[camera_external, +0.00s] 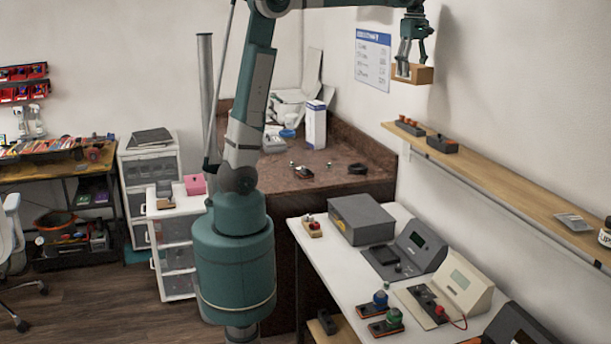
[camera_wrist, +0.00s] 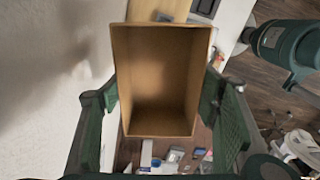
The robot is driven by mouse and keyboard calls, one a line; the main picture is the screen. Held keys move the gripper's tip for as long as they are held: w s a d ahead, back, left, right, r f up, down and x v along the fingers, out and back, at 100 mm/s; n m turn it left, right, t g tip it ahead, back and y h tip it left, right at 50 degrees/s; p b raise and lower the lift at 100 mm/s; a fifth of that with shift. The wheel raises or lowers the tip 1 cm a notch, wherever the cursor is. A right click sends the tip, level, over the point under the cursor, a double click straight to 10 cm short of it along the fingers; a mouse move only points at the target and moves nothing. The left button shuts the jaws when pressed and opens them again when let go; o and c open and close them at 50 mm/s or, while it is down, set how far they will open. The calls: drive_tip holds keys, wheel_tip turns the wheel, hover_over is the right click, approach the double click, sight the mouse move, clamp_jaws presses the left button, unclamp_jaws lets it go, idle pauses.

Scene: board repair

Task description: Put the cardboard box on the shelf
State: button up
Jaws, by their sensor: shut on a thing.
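The cardboard box (camera_external: 419,75) is a small brown open-topped box, held up in the air near the right wall, above the far end of the shelf. My gripper (camera_external: 408,70) points down and is shut on the box. In the wrist view the box (camera_wrist: 162,80) fills the middle, its empty inside facing the camera, with the fingers of my gripper (camera_wrist: 160,105) on its left and right sides. The wooden shelf (camera_external: 500,190) runs along the right wall, lower than the box. A part of the shelf (camera_wrist: 160,8) appears to show beyond the box in the wrist view.
On the shelf stand two dark holders (camera_external: 441,144) at its far end, a grey flat item (camera_external: 573,222) and a white jar (camera_external: 605,235) at its near end. The shelf's middle is clear. A white table (camera_external: 350,262) with instruments stands below. A paper sheet (camera_external: 372,60) hangs on the wall.

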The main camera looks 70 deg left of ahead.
drive_tip(key=d+r+p, duration=0.1)
drive_tip(key=d+r, duration=0.2)
drive_tip(key=d, duration=0.9)
drive_tip(key=m+p, duration=0.3)
drive_tip(key=p, duration=0.9)
hover_over(530, 198)
wheel_tip(530, 198, down, 14)
drive_tip(key=shift+s+d, duration=0.1)
drive_tip(key=shift+f+p, duration=0.4)
drive_tip(key=shift+f, duration=2.4)
drive_tip(key=shift+f+p, duration=0.4)
drive_tip(key=shift+f, duration=1.7)
